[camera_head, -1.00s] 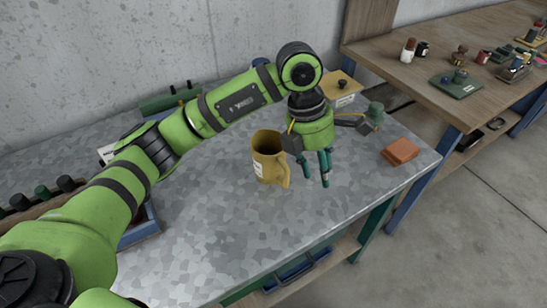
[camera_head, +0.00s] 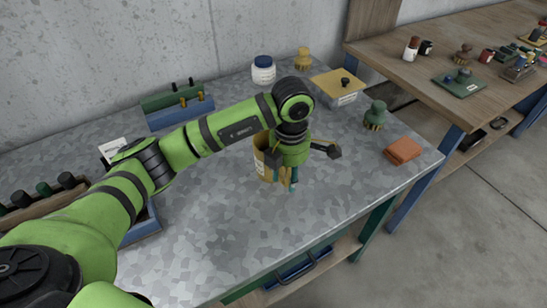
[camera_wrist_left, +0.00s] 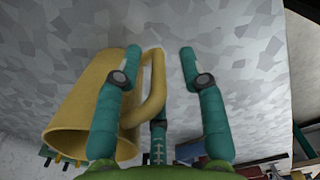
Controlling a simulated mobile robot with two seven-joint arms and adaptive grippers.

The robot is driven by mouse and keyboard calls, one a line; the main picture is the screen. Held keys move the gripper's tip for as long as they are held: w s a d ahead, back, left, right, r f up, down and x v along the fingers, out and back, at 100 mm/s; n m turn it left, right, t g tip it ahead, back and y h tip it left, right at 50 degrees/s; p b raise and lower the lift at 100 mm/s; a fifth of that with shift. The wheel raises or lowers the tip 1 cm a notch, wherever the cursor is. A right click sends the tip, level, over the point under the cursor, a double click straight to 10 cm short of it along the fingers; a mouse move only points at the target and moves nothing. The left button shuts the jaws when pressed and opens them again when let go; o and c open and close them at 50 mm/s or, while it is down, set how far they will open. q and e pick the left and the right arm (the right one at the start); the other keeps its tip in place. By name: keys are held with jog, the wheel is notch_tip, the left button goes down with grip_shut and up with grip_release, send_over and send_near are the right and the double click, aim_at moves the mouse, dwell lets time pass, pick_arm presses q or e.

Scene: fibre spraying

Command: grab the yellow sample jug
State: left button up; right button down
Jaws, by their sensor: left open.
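The yellow sample jug (camera_head: 259,163) stands on the grey metal bench, partly hidden behind my left gripper in the head view. My left gripper (camera_head: 286,182) is open, its fingers pointing down at the jug's handle side. In the left wrist view the jug (camera_wrist_left: 75,115) lies to the left and its handle (camera_wrist_left: 154,90) shows between the fingers of my left gripper (camera_wrist_left: 161,52). One finger overlaps the jug's body in that view. Whether any finger touches the jug I cannot tell. My right gripper is not in view.
A blue-lidded jar (camera_head: 263,71), a yellow brush (camera_head: 303,59) and a yellow-lidded box (camera_head: 342,92) stand behind. A green brush (camera_head: 375,117) and an orange block (camera_head: 403,151) are to the right. A blue rack (camera_head: 180,114) is back left. The bench front is clear.

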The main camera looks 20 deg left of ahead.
pick_arm(q)
jog(key=shift+f, duration=0.1)
grip_shut()
jog(key=shift+w, duration=0.1)
jog(key=shift+r, duration=0.2)
jog(key=shift+r+b, duration=0.45)
jog(key=shift+r, duration=0.3)
jog(key=shift+d+r+b, duration=0.15)
jog(key=shift+r+b, duration=0.15)
jog(key=shift+r, duration=0.35)
jog(key=shift+d+r+b, duration=0.15)
jog(key=shift+r+b, duration=0.1)
jog(key=shift+r, duration=0.35)
jog(key=d+r+b, duration=0.2)
jog(key=d+r, duration=0.4)
jog(key=d, duration=0.5)
jog(key=shift+s+r+b, duration=0.3)
jog(key=shift+s+b, duration=0.05)
